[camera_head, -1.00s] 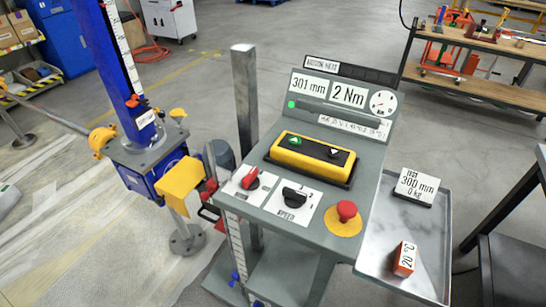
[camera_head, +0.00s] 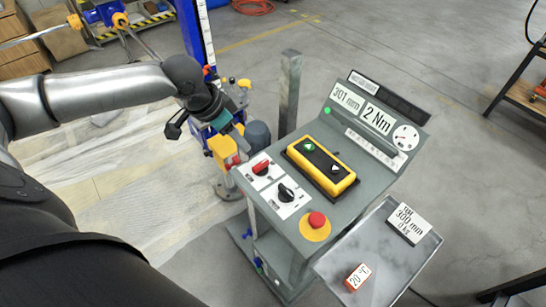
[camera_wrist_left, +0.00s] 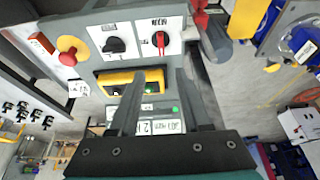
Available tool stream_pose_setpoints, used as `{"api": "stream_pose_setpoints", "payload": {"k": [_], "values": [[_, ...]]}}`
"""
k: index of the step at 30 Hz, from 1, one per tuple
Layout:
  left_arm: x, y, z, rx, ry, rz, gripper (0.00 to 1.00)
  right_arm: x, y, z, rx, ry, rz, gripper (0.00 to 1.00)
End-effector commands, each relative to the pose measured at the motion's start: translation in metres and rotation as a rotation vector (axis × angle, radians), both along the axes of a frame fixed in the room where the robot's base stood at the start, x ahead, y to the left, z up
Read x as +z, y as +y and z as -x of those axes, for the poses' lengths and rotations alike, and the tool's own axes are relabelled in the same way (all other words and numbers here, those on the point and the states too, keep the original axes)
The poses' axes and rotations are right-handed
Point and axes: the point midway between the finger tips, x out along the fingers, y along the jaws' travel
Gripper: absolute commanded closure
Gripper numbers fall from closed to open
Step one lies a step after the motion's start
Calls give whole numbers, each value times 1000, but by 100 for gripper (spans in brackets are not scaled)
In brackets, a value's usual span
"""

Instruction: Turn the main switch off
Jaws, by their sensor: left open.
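The main switch (camera_head: 261,167) is a red rotary knob on a white plate, on the control desk's left part. It also shows in the left wrist view (camera_wrist_left: 161,40), beyond the fingertips, with its handle upright in the picture. My left gripper (camera_head: 238,138) is to the left of the desk, above and behind the switch, apart from it. In the left wrist view the two fingers (camera_wrist_left: 158,74) stand apart with nothing between them, the switch lying past their tips. My right gripper is not in view.
A black speed knob (camera_head: 286,192) sits beside the switch. A red emergency button (camera_head: 316,219), a yellow button box (camera_head: 320,166) and displays (camera_head: 371,121) share the desk. The blue screw jack (camera_head: 197,35) stands close behind my left gripper. A metal tray (camera_head: 345,240) is at right.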

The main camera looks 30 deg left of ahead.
Motion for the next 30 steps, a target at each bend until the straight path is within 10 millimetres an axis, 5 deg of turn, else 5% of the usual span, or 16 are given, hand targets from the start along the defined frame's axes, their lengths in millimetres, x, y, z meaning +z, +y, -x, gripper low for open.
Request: {"api": "stream_pose_setpoints", "payload": {"k": [21, 30], "values": [[-108, -18, -42, 1, -2, 4, 52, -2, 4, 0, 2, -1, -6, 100], [-136, -22, -52, 0, -1, 2, 52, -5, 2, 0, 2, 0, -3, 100]]}}
